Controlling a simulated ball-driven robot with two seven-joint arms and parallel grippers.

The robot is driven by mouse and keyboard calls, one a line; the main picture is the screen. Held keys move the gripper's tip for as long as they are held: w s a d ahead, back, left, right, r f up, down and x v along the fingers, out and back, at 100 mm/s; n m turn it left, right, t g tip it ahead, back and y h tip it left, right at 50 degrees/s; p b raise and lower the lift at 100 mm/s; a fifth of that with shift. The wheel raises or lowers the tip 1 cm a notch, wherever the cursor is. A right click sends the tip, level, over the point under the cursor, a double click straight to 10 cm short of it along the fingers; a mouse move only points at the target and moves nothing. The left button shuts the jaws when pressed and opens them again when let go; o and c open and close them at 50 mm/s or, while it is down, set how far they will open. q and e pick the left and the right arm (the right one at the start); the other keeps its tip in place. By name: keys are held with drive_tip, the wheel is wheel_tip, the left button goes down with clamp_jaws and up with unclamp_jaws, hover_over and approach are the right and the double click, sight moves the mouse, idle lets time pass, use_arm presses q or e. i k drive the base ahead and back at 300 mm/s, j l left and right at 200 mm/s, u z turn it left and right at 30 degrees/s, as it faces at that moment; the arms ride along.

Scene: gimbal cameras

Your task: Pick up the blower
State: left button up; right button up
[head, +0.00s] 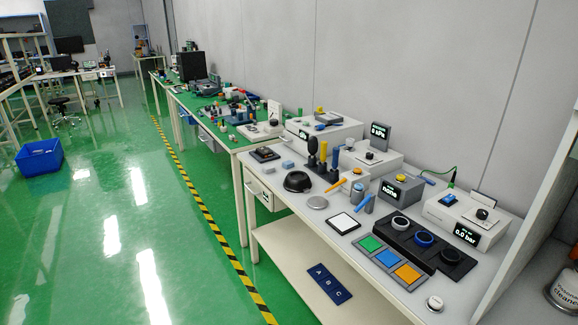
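I cannot single out the blower for certain. The likeliest candidate is a dark upright piece with a rounded top (313,147), standing in a group with yellow-topped and other dark upright pieces on the white workbench (283,222). Neither of my grippers shows in the head view.
The bench also bears a white square pad (343,222), green, blue and orange tiles, a black tray with three round rings, and boxes with displays. A lower shelf holds a blue "A B C" plate (329,284). Open green floor lies left, with a blue bin (39,160).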

sight(312, 143)
drive_tip(key=z, duration=0.4)
drive_tip(key=i+j+z, duration=0.2)
drive_tip(key=z, duration=0.15)
drive_tip(key=i+j+z, duration=0.3)
drive_tip(key=j+z, duration=0.2)
drive_tip(key=z, duration=0.15)
drive_tip(key=i, duration=0.05)
